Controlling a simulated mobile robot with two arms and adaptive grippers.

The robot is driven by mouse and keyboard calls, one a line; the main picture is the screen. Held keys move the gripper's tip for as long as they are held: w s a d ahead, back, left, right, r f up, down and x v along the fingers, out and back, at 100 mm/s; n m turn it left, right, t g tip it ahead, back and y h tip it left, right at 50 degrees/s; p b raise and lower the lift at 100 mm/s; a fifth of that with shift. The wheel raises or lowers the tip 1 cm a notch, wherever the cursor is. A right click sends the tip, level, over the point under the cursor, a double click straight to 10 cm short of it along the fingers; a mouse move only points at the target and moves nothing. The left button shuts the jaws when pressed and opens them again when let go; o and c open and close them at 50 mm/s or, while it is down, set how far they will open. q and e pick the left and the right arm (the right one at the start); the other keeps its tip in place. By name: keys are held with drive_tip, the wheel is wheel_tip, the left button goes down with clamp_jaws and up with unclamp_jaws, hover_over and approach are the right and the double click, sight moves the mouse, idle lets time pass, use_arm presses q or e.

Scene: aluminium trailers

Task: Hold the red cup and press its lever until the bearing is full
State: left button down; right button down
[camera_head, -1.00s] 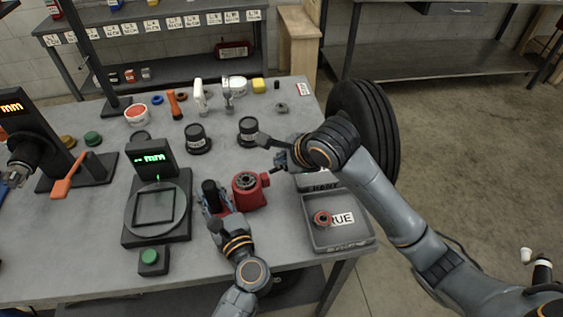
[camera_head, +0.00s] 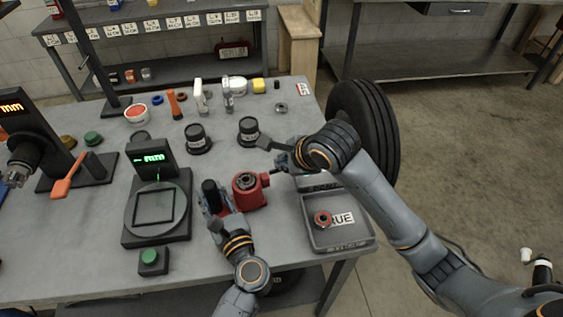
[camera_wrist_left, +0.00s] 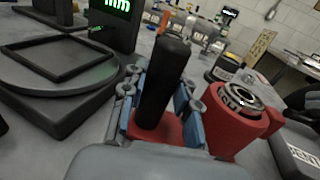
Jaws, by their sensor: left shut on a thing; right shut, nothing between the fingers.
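The red cup (camera_head: 249,192) stands on the bench with a metal bearing ring (camera_head: 245,180) in its top; the ring also shows in the left wrist view (camera_wrist_left: 240,95). A black upright handle (camera_wrist_left: 165,80) on a red base stands beside the cup. My left gripper (camera_head: 215,205) is shut around this handle low down, with a finger on each side. A short red lever (camera_head: 265,179) sticks out from the cup's right side. My right gripper (camera_head: 282,161) is shut and empty, just above and right of the lever; I cannot tell whether they touch.
A gauge with a green display (camera_head: 153,157) stands left of the cup. Two black pots (camera_head: 198,140) (camera_head: 249,131) stand behind. A tyre (camera_head: 375,125) is beyond the right edge.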

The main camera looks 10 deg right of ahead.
drive_tip(key=shift+d, duration=0.15)
drive_tip(key=r, duration=0.1)
drive_tip(key=a+r, duration=0.1)
drive_tip(key=shift+r, duration=0.35)
drive_tip(key=shift+r, duration=0.1)
drive_tip(key=shift+s+a+r, duration=0.1)
drive_tip(key=shift+a+r, duration=0.15)
drive_tip(key=shift+r, duration=0.55)
drive_tip(key=shift+a+r, duration=0.25)
drive_tip(key=shift+r, duration=0.5)
drive_tip(key=shift+s+a+r, duration=0.1)
drive_tip(key=shift+a+r, duration=0.15)
drive_tip(key=shift+r, duration=0.55)
idle(0.6)
drive_tip(key=r, duration=0.1)
drive_tip(key=a+r, duration=0.1)
drive_tip(key=r, duration=0.1)
drive_tip(key=shift+s+r, duration=0.1)
drive_tip(key=shift+r, duration=0.2)
